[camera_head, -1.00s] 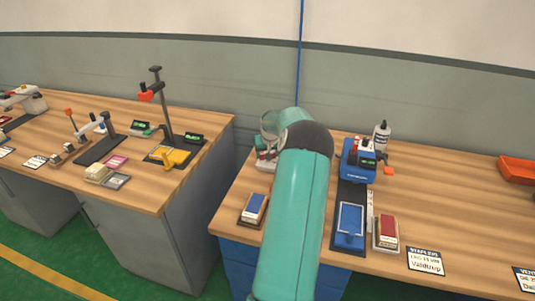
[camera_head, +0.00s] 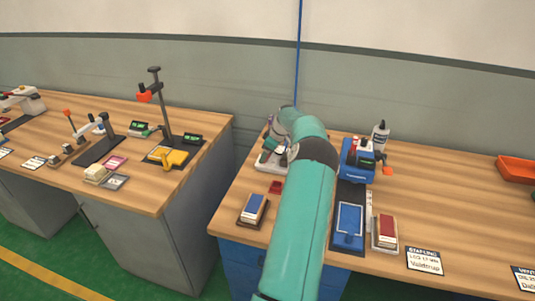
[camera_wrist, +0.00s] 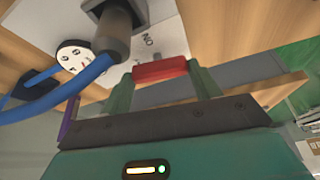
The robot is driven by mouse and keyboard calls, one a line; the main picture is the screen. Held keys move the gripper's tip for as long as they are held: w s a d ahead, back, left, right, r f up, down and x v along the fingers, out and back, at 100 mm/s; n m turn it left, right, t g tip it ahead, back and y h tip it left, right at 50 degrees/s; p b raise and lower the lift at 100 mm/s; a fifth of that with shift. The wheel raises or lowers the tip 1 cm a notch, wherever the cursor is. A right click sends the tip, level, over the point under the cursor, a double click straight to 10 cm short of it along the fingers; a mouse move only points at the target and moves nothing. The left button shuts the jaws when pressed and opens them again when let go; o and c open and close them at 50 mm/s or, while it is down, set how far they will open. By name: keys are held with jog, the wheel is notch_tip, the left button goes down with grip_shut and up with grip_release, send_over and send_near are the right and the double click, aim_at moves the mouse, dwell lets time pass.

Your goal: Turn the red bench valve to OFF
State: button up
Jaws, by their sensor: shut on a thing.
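The red valve handle (camera_wrist: 160,70) shows in the wrist view as a short red bar between the two green fingers of my gripper (camera_wrist: 159,76). My gripper is shut on it. The handle sits at a pale plate (camera_wrist: 160,40) with "ON" lettering, seen turned over, beside it. Whether the handle points to OFF cannot be told. In the head view the pale valve fixture (camera_head: 266,162) stands at the left back of the right bench, partly hidden by my arm. The gripper's hold is not clear there.
In the wrist view a round white gauge (camera_wrist: 73,56), a grey fitting (camera_wrist: 113,32) and a blue hose (camera_wrist: 60,95) are close by. The right bench (camera_head: 450,200) has free room.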

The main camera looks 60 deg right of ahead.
jog(key=shift+n+y, duration=0.3)
jog(key=shift+n, duration=0.7)
jog(key=shift+s+d, duration=0.1)
jog(key=o, duration=0.7)
jog(key=v, duration=1.3)
jog(key=shift+r, duration=0.4)
